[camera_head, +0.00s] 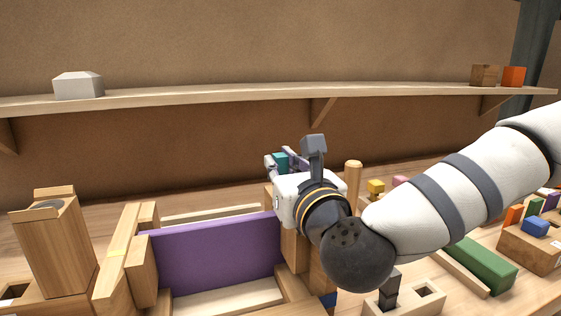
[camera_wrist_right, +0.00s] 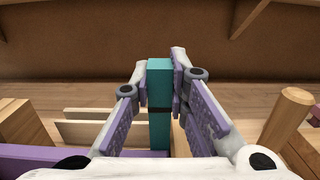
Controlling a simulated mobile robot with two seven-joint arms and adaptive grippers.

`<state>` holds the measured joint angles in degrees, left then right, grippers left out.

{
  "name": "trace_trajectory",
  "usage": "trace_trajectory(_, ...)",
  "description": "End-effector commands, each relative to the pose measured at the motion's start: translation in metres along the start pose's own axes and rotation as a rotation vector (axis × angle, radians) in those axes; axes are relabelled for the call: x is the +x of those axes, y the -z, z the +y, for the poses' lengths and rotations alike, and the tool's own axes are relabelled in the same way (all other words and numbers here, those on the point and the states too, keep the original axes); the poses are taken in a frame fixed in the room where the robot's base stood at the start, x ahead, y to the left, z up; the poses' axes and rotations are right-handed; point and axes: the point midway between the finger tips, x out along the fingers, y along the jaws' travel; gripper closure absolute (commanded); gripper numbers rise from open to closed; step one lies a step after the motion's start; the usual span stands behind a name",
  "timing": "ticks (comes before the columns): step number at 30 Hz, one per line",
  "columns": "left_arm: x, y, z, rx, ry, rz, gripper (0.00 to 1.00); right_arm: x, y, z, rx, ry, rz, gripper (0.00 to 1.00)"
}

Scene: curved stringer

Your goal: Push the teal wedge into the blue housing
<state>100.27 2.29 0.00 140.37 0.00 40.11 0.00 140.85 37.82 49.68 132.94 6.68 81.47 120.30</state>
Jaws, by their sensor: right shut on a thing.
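The teal wedge (camera_wrist_right: 159,128) stands upright between the two fingers of my right gripper (camera_wrist_right: 160,76), with a dark band across its middle. In the head view the teal wedge (camera_head: 281,162) shows as a small patch at the tips of the right gripper (camera_head: 282,155), which is shut on it above the back of the workbench. A small blue patch (camera_head: 329,299) shows low behind my right arm; I cannot tell whether it belongs to the blue housing. No blue housing is clearly visible. My left gripper is in neither view.
A purple panel (camera_head: 215,252) stands between wooden blocks left of my right gripper. A wooden peg (camera_head: 353,177) stands close to its right. A wooden tower (camera_head: 52,245) is at far left. A green block (camera_head: 482,265) lies right. A shelf (camera_head: 230,93) spans the back wall.

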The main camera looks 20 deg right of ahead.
Motion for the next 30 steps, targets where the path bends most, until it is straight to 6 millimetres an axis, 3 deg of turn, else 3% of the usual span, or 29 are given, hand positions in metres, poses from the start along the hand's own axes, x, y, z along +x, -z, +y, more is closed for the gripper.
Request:
trace_trajectory(20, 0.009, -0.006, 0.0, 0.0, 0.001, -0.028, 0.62, -0.001, 0.019, 0.0, 0.0, 0.0, 0.003, 1.0)
trace_trajectory(21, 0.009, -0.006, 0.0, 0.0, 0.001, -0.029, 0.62, -0.001, 0.019, 0.0, 0.0, 0.0, 0.003, 0.83)
trace_trajectory(24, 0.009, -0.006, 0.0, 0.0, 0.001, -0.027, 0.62, -0.001, 0.018, 0.0, 0.0, 0.0, 0.002, 0.61)
trace_trajectory(30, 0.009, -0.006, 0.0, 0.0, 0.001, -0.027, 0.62, -0.001, 0.019, 0.0, -0.001, -0.001, 0.004, 0.61)
